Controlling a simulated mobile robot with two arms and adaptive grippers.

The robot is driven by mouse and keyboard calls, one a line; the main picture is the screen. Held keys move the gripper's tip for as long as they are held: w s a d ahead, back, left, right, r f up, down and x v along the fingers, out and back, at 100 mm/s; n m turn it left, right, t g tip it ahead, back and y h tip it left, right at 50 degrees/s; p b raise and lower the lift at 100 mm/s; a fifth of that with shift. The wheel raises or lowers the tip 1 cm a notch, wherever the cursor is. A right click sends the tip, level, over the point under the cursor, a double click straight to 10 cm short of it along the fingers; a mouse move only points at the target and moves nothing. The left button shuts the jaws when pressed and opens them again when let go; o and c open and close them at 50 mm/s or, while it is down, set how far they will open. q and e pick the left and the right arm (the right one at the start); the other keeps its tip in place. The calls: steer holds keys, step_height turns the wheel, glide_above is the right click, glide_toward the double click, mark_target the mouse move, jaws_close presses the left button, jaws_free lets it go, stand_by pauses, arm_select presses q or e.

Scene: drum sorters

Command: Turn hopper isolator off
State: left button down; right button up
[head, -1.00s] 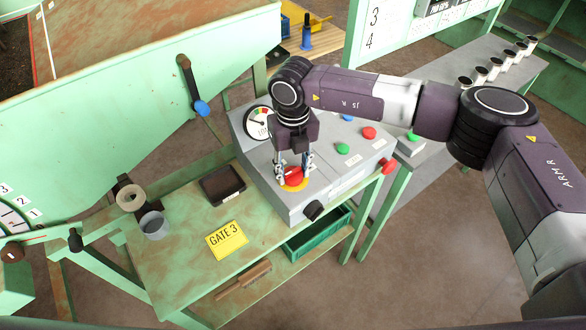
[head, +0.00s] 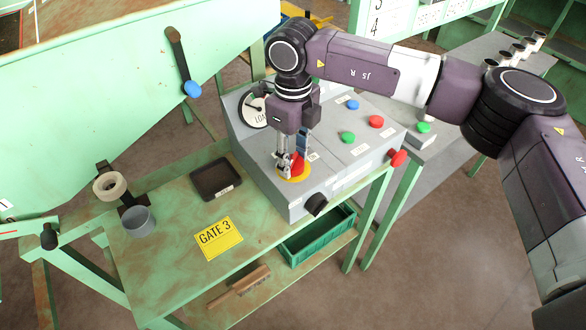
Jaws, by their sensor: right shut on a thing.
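The hopper isolator appears to be the red handle (head: 299,166) on a round yellow plate (head: 293,179), at the front left of the grey control box (head: 268,178). My right gripper (head: 293,158) points down over it, with its fingers on either side of the red handle, shut on it. The fingers hide part of the handle, so its exact angle is hard to read. My left gripper is not in view.
The box also carries a gauge (head: 257,108), a green button (head: 347,137), a red button (head: 376,121), a blue button (head: 352,104) and a black knob (head: 316,204). A black tray (head: 215,179), grey cup (head: 138,220) and yellow GATE 3 sign (head: 218,239) occupy the green bench.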

steer(key=n+b, duration=0.2)
steer(key=n, duration=0.1)
steer(key=shift+f+b, duration=0.25)
steer(key=shift+b, duration=0.15)
steer(key=n+b, duration=0.2)
steer(key=shift+r+n, duration=0.1)
steer(key=shift+n, duration=0.2)
steer(key=shift+r+n+b, duration=0.1)
steer(key=shift+n+b, duration=0.55)
steer(key=shift+n, duration=0.55)
steer(key=shift+r+n+b, duration=0.1)
steer(key=shift+n+b, duration=0.35)
steer(key=shift+n, duration=1.05)
steer(key=o, duration=1.2)
steer(key=shift+c, duration=0.2)
